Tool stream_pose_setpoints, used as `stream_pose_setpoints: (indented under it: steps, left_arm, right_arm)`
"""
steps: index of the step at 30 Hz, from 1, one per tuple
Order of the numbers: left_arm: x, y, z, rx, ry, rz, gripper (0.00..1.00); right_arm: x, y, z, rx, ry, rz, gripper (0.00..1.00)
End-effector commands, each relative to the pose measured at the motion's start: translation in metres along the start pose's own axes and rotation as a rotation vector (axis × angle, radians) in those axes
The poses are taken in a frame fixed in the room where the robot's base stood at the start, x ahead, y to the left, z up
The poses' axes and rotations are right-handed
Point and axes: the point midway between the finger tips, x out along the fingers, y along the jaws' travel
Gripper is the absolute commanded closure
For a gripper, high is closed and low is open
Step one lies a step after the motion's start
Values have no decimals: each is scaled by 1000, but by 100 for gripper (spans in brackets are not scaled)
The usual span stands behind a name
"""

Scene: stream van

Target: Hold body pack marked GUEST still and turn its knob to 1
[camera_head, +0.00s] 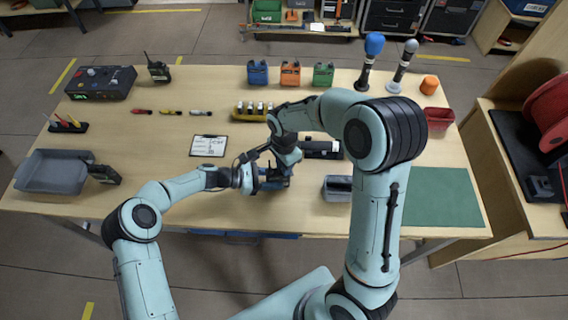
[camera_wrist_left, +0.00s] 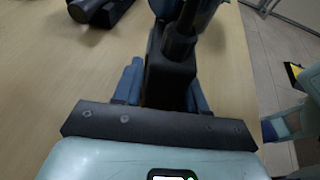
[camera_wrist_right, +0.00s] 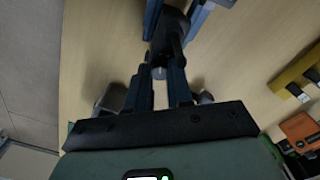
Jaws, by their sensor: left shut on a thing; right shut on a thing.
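A black body pack (camera_wrist_left: 170,75) is between the blue fingers of my left gripper (camera_wrist_left: 164,85), which is shut on it just above the table's front part. In the head view this pack (camera_head: 275,182) is largely covered by my grippers; no GUEST marking is readable. My right gripper (camera_wrist_right: 158,82) reaches over from above. Its fingers are shut on a small pale knob (camera_wrist_right: 158,73) at the end of the black pack (camera_wrist_right: 168,32). The knob's setting cannot be read. In the head view the right gripper (camera_head: 284,164) is directly beside the left gripper (camera_head: 260,178).
A clipboard (camera_head: 208,145) lies left of the grippers. A yellow rack (camera_head: 240,112) stands behind them, a black cylinder (camera_head: 320,149) and a grey metal holder (camera_head: 337,188) to the right. A grey bin (camera_head: 50,172) is far left. The table's front left-centre is clear.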

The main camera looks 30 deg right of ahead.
Motion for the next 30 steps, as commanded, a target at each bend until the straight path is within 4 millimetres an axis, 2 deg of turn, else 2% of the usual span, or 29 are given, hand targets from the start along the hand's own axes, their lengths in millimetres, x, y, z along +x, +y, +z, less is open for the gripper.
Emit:
stream_pose_setpoints:
  steps: [4, 5, 6, 16, 30]
  left_arm:
    - [0, -1, 0, 1, 0, -3, 93]
    - [0, -1, 0, 1, 0, -3, 93]
    - [0, -1, 0, 1, 0, -3, 93]
    - [0, 0, 0, 0, 0, -1, 93]
    - [0, 0, 0, 0, 0, 0, 93]
  right_arm:
    - [0, -1, -1, -4, 2, -3, 98]
    - [0, -1, -1, -3, 2, -3, 69]
    - [0, -1, -1, -3, 2, -3, 65]
    - [-3, 0, 0, -2, 1, -2, 65]
    - [-40, -1, 0, -2, 0, -3, 65]
